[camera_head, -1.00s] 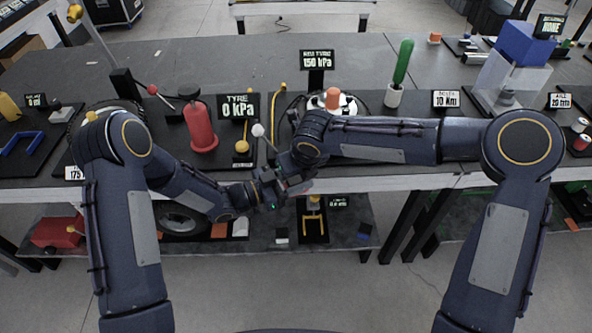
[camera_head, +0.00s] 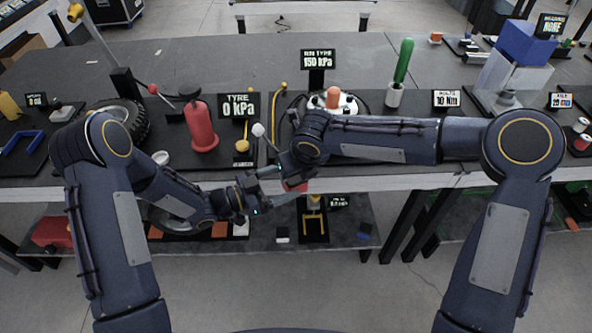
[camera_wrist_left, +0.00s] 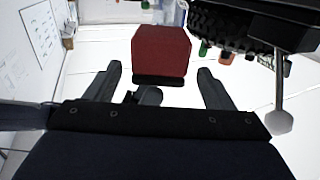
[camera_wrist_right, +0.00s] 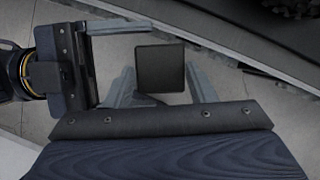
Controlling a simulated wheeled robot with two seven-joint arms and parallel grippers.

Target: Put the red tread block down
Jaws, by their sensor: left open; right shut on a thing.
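The red tread block (camera_head: 295,186) is at the front edge of the bench, held up in front of it by my right gripper (camera_head: 291,174). In the left wrist view the block (camera_wrist_left: 161,52) shows its red face and a dark lower edge, beyond the fingertips. In the right wrist view its dark face (camera_wrist_right: 161,68) sits between my right fingers. My left gripper (camera_head: 277,186) is open and just left of the block, with nothing between its fingers. Its open fingers also show at the left of the right wrist view (camera_wrist_right: 118,62).
The bench (camera_head: 400,169) carries a red bottle-shaped thing (camera_head: 201,127), a black tyre (camera_head: 121,119), a TYRE 0 kPa sign (camera_head: 238,105) and a green-handled tool (camera_head: 403,62). A lower shelf (camera_head: 270,240) holds a wheel and small parts. The floor in front is clear.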

